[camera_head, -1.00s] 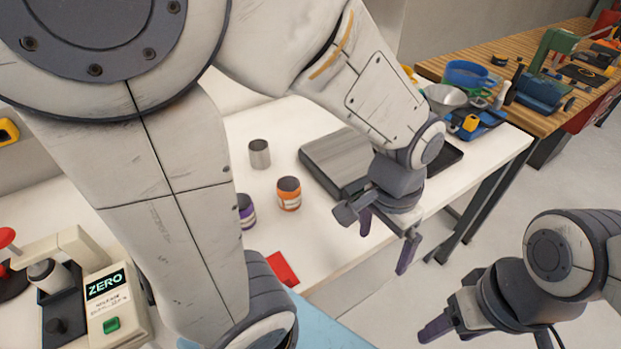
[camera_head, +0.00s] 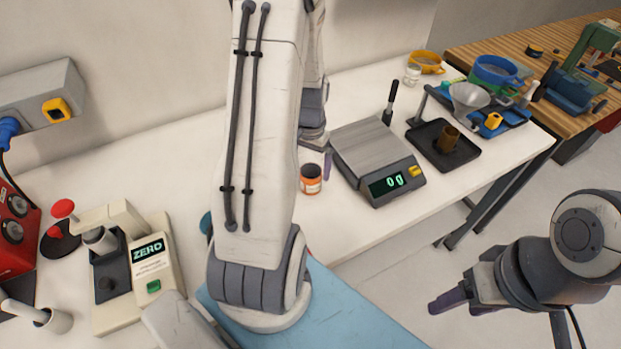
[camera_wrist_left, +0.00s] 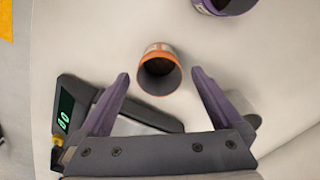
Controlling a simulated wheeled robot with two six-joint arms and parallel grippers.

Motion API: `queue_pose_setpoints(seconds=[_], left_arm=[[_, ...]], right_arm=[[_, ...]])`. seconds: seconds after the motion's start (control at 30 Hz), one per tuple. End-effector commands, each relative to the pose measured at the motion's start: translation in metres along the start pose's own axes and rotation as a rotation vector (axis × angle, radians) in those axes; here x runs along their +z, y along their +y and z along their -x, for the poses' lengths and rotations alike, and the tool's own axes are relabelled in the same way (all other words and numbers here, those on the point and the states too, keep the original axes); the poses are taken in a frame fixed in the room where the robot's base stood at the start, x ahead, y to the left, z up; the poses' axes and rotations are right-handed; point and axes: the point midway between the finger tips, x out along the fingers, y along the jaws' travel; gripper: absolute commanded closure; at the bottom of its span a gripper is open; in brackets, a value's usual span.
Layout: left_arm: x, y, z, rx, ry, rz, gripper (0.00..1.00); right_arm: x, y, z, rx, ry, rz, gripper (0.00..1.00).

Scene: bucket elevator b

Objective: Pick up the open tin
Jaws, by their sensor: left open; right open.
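An orange-labelled tin (camera_head: 311,180) stands upright on the white table, left of the scale. In the left wrist view this tin (camera_wrist_left: 159,72) shows an open top and a dark inside. My left gripper (camera_head: 316,160) is at this tin, partly hidden by my arm. In the left wrist view its open purple fingers (camera_wrist_left: 160,76) point toward the tin, one tip on each side, with gaps. A purple-labelled tin (camera_wrist_left: 226,5) is cut off at the top edge there; its inside also looks dark. My right gripper (camera_head: 450,297) is open and empty beyond the table's front.
A scale (camera_head: 375,150) reading 0 g stands right of the orange tin. Beyond it are a black tray (camera_head: 465,160) with a brass cup and a blue tray with a funnel (camera_head: 468,97). A ZERO device (camera_head: 150,262) stands at left. A blue mat (camera_head: 345,315) lies in front.

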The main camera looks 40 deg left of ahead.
Motion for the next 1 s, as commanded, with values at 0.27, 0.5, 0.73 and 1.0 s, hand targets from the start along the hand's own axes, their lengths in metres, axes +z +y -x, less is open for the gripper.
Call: queue_pose_setpoints(seconds=[0.27, 0.5, 0.73, 1.0], left_arm=[[-0.001, 0.001, -0.024, 0.002, -0.005, 0.000, 0.00], [-0.003, 0.001, -0.051, 0.000, -0.001, 0.000, 0.00], [-0.003, 0.001, -0.055, 0.000, 0.002, 0.000, 0.00], [-0.003, 0.001, -0.055, 0.000, 0.001, 0.000, 0.80]], right_arm=[[-0.001, -0.001, 0.011, 0.000, 0.000, 0.000, 0.37], [-0.001, -0.001, 0.016, 0.000, 0.000, -0.001, 0.37], [-0.001, -0.001, 0.016, 0.000, 0.000, -0.001, 0.37], [-0.001, -0.001, 0.016, 0.000, 0.000, -0.001, 0.37]])
